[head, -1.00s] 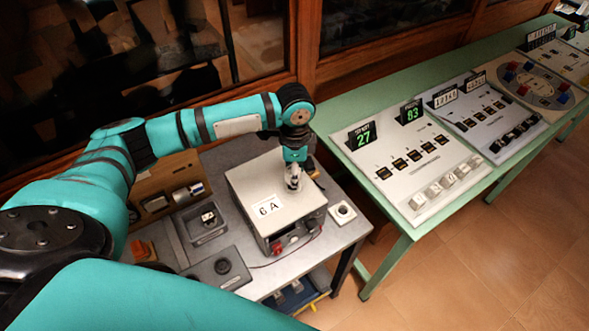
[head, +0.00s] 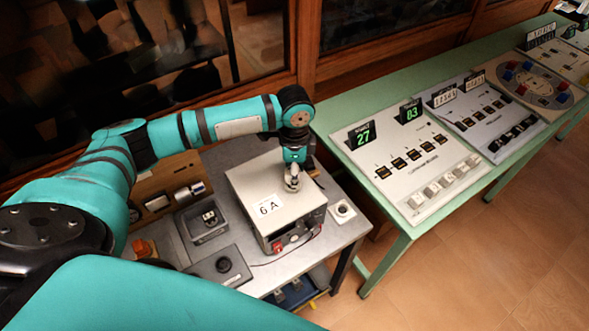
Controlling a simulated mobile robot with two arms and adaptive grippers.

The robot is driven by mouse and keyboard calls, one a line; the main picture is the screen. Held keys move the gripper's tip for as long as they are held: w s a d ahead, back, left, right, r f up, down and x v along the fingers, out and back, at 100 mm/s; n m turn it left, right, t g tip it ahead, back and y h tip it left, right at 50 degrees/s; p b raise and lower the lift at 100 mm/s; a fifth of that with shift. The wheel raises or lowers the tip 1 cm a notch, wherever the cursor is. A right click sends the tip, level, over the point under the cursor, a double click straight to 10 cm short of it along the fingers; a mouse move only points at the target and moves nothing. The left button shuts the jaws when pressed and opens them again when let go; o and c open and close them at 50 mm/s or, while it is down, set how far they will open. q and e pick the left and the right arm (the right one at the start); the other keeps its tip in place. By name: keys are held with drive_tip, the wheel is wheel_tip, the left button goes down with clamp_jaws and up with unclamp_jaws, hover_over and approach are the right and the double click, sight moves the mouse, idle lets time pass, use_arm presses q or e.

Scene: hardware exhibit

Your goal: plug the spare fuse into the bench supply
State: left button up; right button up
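The bench supply (head: 245,190) is a pale grey box with a "6 A" label on top, standing on the grey bench. Its front has a dark panel with a red part. My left gripper (head: 292,185) points down at the right part of the supply's top. Its fingers are small and close together in the view; I cannot tell whether they hold anything or touch the top. A small black and pale piece (head: 209,217) sits in a grey open tray (head: 203,235) left of the supply; I cannot tell whether it is the spare fuse. My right gripper is not in view.
A grey box with a black knob (head: 223,265) stands in front of the tray. A small white block with a dark round centre (head: 343,210) is right of the supply. A green table (head: 350,108) with display panels runs along the right. Tall glass cabinets stand behind.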

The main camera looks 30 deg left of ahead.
use_arm(q)
drive_tip(key=shift+p, duration=0.45)
idle(0.6)
drive_tip(key=shift+f, duration=0.55)
idle(0.6)
drive_tip(key=shift+f+p, duration=0.2)
drive_tip(key=shift+p, duration=0.3)
drive_tip(key=shift+f, duration=0.25)
idle(0.8)
drive_tip(key=o, duration=1.2)
drive_tip(key=shift+o, duration=0.4)
drive_tip(key=o, duration=0.4)
